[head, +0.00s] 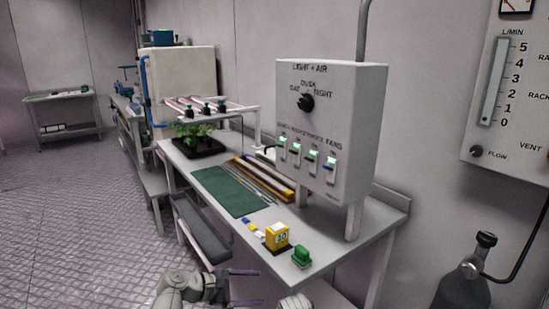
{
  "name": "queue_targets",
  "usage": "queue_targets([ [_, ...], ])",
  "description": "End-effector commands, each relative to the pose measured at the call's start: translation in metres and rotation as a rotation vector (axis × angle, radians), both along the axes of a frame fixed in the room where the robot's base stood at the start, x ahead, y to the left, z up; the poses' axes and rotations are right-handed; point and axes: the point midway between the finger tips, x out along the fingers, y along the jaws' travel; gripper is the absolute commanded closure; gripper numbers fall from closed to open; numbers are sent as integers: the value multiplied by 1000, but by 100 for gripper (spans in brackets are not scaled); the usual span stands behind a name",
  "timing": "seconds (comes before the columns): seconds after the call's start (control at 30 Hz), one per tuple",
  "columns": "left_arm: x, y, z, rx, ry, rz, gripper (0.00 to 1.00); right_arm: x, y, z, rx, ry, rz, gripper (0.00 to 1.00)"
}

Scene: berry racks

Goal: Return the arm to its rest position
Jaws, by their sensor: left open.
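My left gripper (259,287) is at the bottom of the head view. Its two purple fingers are spread apart, with nothing between them. It is in front of the near end of the workbench (340,262), apart from the things on the bench top. A pale rounded part shows at the bottom edge to its right, cut off by the frame. My right gripper cannot be seen.
On the bench are a yellow box (277,236), a green item (301,257), a green mat (230,191) and a plant tray (203,148). A control box (330,130) stands above its right side. A gas cylinder (463,287) is at right.

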Motion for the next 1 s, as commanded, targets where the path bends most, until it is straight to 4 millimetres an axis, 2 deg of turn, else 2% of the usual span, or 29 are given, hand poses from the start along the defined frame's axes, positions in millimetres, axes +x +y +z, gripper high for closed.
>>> queue_targets([
  [0.1, -27, 4, -46, 341, -123, -227, 18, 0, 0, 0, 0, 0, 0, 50],
  [0.2, -48, 20, -78, 608, -208, -448, 18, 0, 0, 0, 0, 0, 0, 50],
  [0.33, -68, 45, -103, 862, -274, -713, 18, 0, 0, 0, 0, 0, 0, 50],
  [0.53, -90, 84, -119, 1123, -313, -1070, 18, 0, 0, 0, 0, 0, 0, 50],
  [0.63, -99, 104, -121, 1223, -313, -1242, 18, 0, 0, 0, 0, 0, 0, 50],
  [0.7, -101, 94, -96, 1216, -320, -1261, 18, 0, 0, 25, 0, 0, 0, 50],
  [0.87, -107, 76, -64, 1214, -330, -1313, 18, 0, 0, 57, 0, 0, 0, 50],
  [1.0, -116, 57, -27, 1213, -339, -1373, 18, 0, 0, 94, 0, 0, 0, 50],
])
